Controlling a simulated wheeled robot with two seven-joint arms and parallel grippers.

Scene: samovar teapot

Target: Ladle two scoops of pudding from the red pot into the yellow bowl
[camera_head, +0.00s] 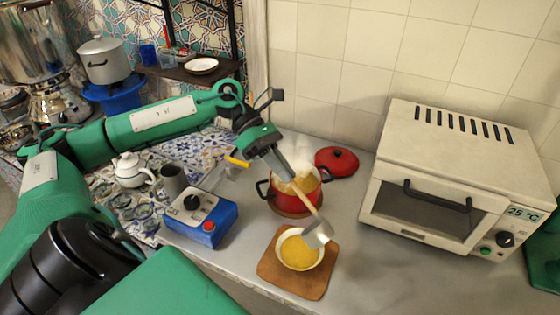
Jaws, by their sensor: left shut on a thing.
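The red pot (297,202) stands on a round wooden board on the grey counter, with yellow pudding (303,184) inside. The yellow bowl (281,239) has a pale rim and sits on a square wooden board in front of the pot; yellow pudding (297,254) shows in it. My left gripper (288,177) is above the pot and shut on the handle of a ladle (317,234). The ladle's grey cup is tilted over the right edge of the bowl; its contents are hard to see. My right gripper is not in view.
A red lid (337,161) lies behind the pot. A white toaster oven (450,180) stands at right. A blue box with a dial (200,218) stands left of the pot, near a white teapot (130,170). Counter is free between bowl and oven.

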